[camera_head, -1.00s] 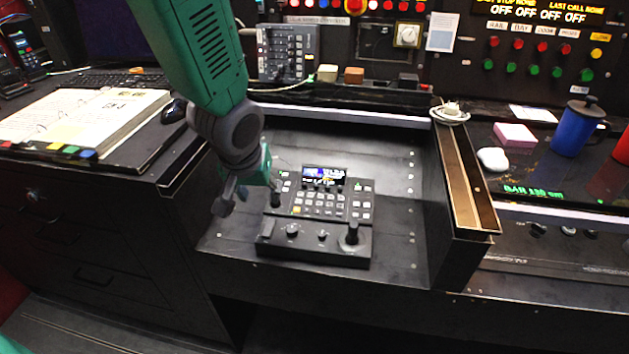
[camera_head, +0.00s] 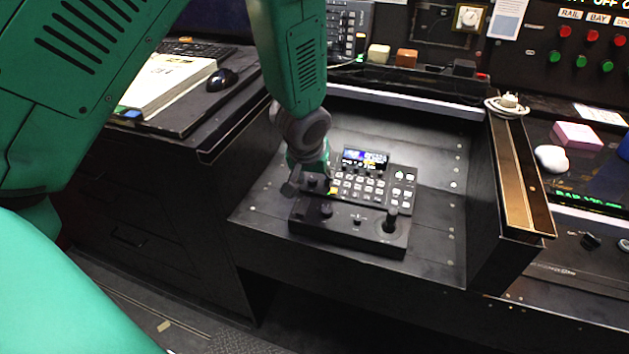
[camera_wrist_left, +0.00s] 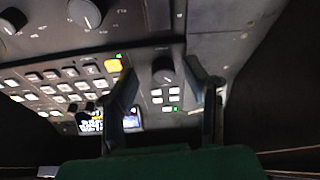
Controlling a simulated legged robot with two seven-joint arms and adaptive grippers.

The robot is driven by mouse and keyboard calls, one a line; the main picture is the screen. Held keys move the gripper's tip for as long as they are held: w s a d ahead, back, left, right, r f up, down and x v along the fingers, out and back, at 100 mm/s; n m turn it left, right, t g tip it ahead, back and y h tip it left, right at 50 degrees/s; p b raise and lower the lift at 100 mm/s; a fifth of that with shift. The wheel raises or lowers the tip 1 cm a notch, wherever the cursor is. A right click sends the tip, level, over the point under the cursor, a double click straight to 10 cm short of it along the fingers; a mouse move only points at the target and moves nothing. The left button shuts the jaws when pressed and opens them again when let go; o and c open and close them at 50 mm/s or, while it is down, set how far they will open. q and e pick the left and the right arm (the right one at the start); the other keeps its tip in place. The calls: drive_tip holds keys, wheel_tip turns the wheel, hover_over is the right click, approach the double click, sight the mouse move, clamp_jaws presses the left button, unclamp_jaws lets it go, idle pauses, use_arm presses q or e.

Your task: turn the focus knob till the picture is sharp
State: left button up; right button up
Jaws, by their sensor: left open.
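A black control panel (camera_head: 352,217) lies in the recess of the desk. Its small lit screen (camera_head: 365,158) is at the back, too small to judge for sharpness; the screen also shows in the left wrist view (camera_wrist_left: 92,122). My left gripper (camera_head: 306,186) is at the panel's left side, low over it. In the left wrist view, my left gripper (camera_wrist_left: 160,72) is open, its two fingers on either side of a dark round knob (camera_wrist_left: 163,70). I cannot tell whether they touch it, and no label on it is readable. My right gripper is not in view.
A joystick (camera_head: 390,218) stands at the panel's front right, and another knob (camera_head: 326,210) at its front left. The recess's right wall (camera_head: 495,190) rises beside the panel. Bare recess floor (camera_head: 440,205) lies between.

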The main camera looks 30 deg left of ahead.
use_arm(q)
drive_tip(key=shift+w+a+f, duration=0.1)
drive_tip(key=shift+a+f, duration=0.25)
drive_tip(key=shift+d, duration=0.15)
clamp_jaws()
drive_tip(key=m+p, duration=0.1)
drive_tip(key=p, duration=0.1)
drive_tip(key=m+h+p, duration=0.1)
drive_tip(key=m+p, duration=0.1)
drive_tip(key=shift+r, duration=0.3)
drive_tip(key=shift+f+m+p, duration=0.15)
drive_tip(key=shift+m+p, duration=0.6)
drive_tip(key=shift+m, duration=0.15)
drive_tip(key=shift+f, duration=0.15)
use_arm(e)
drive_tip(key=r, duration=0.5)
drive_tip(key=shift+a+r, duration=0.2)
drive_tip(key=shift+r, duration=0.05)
use_arm(q)
unclamp_jaws()
